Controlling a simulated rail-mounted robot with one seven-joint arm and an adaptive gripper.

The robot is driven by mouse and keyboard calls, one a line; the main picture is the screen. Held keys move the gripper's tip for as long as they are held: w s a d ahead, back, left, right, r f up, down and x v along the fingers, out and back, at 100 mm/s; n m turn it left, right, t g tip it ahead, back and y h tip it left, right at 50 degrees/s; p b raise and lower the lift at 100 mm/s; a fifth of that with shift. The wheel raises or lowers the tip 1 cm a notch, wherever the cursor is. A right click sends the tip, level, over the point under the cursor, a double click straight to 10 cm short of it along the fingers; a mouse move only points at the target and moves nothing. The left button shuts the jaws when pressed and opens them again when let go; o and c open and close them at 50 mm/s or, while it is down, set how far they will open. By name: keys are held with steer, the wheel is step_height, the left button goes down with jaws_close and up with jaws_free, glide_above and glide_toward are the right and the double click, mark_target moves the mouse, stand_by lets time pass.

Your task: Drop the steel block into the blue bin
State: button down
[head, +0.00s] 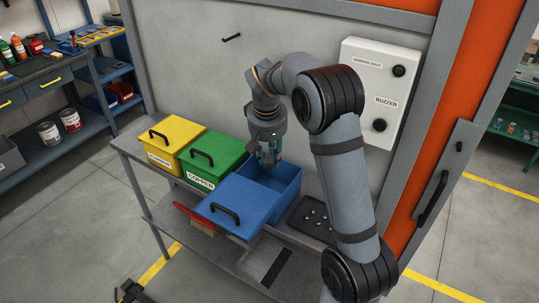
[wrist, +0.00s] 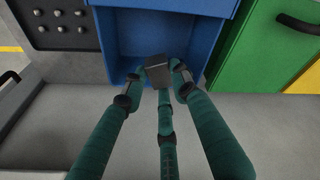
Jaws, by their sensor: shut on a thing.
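The blue bin (head: 289,185) stands on the bench, its back part open. Its blue lid (head: 250,203) with a black handle is drawn toward the front. My gripper (head: 268,163) points down over the bin's open part in the head view. In the wrist view my gripper (wrist: 158,80) has its green fingers closed around the dark grey steel block (wrist: 158,65). The bin's blue interior (wrist: 150,38) shows behind the block there.
A green bin (head: 215,155) labelled COPPER and a yellow bin (head: 172,138) stand to the left, lids on. A dark tray (head: 312,218) with small round pieces lies to the right. A red-handled brush (head: 195,218) lies in front. A white buzzer box (head: 380,90) is on the wall behind.

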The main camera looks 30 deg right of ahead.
steer(key=c, duration=1.3)
jaws_free()
steer(key=p+v, duration=0.2)
steer(key=w+p+v, duration=0.1)
steer(key=p+v, duration=0.1)
steer(key=v, duration=0.1)
steer(key=d+p+v, duration=0.1)
steer(key=p+v, duration=0.1)
steer(key=v, duration=0.1)
steer(key=shift+w+r+p, duration=0.15)
steer(key=shift+w+p, duration=0.05)
steer(key=shift+p, duration=0.1)
steer(key=b+x, duration=0.2)
steer(key=s+b+x, duration=0.1)
steer(key=b+x, duration=0.1)
steer(key=x, duration=0.1)
steer(key=a+b+x, duration=0.1)
steer(key=b+x, duration=0.2)
steer(key=shift+s+f, duration=0.2)
steer(key=shift+f, duration=0.2)
steer(key=shift+p+v, duration=0.8)
steer(key=shift+v, duration=0.05)
steer(key=shift+w+d, duration=0.1)
steer(key=shift+w, duration=0.05)
